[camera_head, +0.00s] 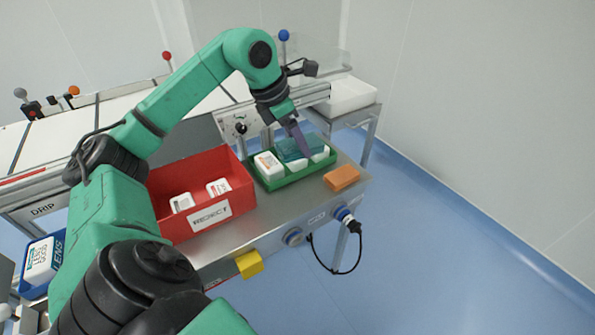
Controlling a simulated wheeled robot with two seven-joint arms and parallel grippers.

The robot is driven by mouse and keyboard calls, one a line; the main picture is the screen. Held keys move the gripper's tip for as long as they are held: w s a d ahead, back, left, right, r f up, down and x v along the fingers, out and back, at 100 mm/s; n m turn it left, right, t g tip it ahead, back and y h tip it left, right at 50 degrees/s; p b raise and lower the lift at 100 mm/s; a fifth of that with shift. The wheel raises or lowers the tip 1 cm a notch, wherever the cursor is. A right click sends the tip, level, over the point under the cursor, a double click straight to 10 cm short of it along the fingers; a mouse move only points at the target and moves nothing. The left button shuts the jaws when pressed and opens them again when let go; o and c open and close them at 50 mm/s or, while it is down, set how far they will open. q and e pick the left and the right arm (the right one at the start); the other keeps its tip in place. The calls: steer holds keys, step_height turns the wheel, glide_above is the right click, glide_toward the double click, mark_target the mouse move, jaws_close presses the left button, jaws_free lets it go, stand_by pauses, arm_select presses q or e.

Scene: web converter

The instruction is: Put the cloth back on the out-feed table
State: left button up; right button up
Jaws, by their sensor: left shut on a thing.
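A folded teal cloth (318,142) shows over the green tray (262,181), partly hidden behind my gripper's finger. My left gripper (302,145) reaches down from above and is shut on the cloth. The cloth overlaps the white packs in the tray in this view; I cannot tell whether it touches them. The out-feed table (270,218) is the steel top under the green tray and the red bin. My right gripper is not in view.
The red reject bin (170,223) holds white packs, left of the green tray. An orange block (341,178) lies on the table's right end. A white tray (349,96) stands behind. Bare steel shows along the front. A black cable (357,262) hangs off the front edge.

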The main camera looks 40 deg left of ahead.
arm_select(q)
steer(key=shift+s+a+r+n, duration=0.1)
steer(key=shift+a+r+n, duration=0.05)
steer(key=shift+r+n, duration=0.45)
steer(key=shift+s+f+y+b, duration=0.1)
steer(key=shift+f+y+b, duration=0.2)
steer(key=shift+f+b, duration=0.15)
step_height(320, 180, down, 6)
steer(key=b, duration=0.4)
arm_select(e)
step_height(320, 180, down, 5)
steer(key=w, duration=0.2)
arm_select(q)
steer(key=b, duration=0.3)
glide_above(299, 201)
steer(key=s, duration=0.1)
step_height(299, 201, down, 5)
step_height(299, 201, down, 8)
steer(key=shift+s+a+r+b, duration=0.15)
steer(key=shift+r+b, duration=0.1)
steer(key=shift+b, duration=0.5)
steer(key=shift+f, duration=0.1)
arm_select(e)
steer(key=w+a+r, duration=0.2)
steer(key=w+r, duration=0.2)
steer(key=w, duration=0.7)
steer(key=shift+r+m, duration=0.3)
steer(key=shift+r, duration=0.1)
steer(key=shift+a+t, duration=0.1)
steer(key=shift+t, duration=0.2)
